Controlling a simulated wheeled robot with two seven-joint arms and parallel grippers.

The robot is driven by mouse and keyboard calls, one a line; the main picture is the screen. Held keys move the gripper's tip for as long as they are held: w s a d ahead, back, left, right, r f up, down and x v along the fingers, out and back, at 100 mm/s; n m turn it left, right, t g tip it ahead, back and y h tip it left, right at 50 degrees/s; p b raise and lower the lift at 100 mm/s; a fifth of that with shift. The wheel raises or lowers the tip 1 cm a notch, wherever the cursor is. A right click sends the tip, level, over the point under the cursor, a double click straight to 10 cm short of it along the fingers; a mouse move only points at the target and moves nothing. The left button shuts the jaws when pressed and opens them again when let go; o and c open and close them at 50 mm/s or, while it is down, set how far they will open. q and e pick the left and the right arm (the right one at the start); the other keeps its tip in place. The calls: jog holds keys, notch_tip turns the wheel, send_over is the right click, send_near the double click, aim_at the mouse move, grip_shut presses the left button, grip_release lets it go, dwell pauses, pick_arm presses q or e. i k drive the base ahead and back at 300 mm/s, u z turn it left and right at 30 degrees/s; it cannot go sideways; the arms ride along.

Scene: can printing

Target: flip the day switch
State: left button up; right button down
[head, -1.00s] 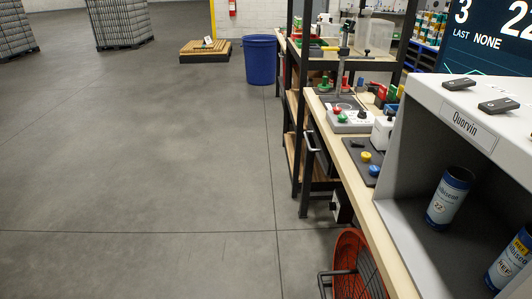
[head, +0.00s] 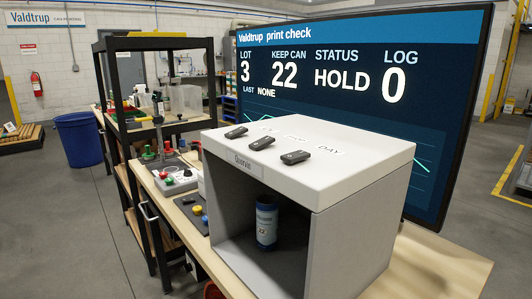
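Three black switches sit in a diagonal row on the white top of a box with an open front. The nearest, rightmost switch (head: 295,157) lies closest to the printed word DAY (head: 330,151), so it appears to be the day switch. The middle switch (head: 262,143) and the far left switch (head: 236,132) have faint labels that I cannot read surely. The switches' exact tilt is too small to tell. Neither of my grippers shows in the head view.
The box (head: 365,165) bears a Quorvin plate and holds a blue can (head: 267,222) marked 22. A big screen (head: 440,110) behind reads HOLD. Red and green buttons (head: 172,177) stand left of the box. The bench's front right corner (head: 440,262) is clear.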

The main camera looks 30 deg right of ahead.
aim_at(299, 155)
jog(key=k, duration=0.3)
jog(key=u, duration=1.15)
jog(key=i, duration=0.6)
jog(key=z, duration=1.75)
